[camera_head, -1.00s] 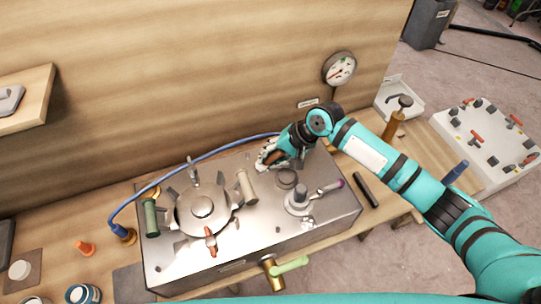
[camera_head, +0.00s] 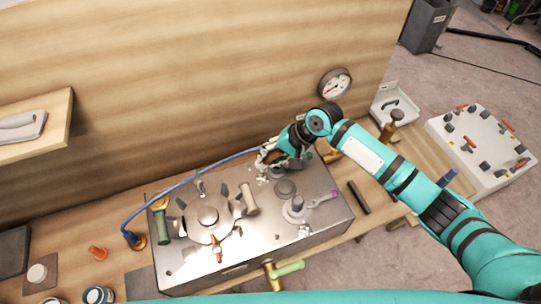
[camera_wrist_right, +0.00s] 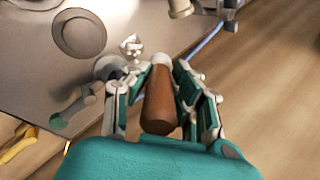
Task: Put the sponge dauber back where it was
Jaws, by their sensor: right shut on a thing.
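The sponge dauber shows in the right wrist view as a brown tapered handle (camera_wrist_right: 160,105) with a pale end. My right gripper (camera_wrist_right: 163,75) is shut on it, with the fingers on both sides. In the head view my right gripper (camera_head: 268,160) is over the back edge of the metal box (camera_head: 255,232), near its back right corner. Only a bit of the brown handle (camera_head: 279,155) shows there. I cannot tell whether the pale end touches anything. My left gripper is not in view.
A round dark cap (camera_head: 285,188) and a small silver knob (camera_wrist_right: 131,45) are close to the right gripper. A blue hose (camera_head: 190,180) runs behind the box. A gauge (camera_head: 334,85) is on the wooden wall. A black bar (camera_head: 359,197) lies right of the box.

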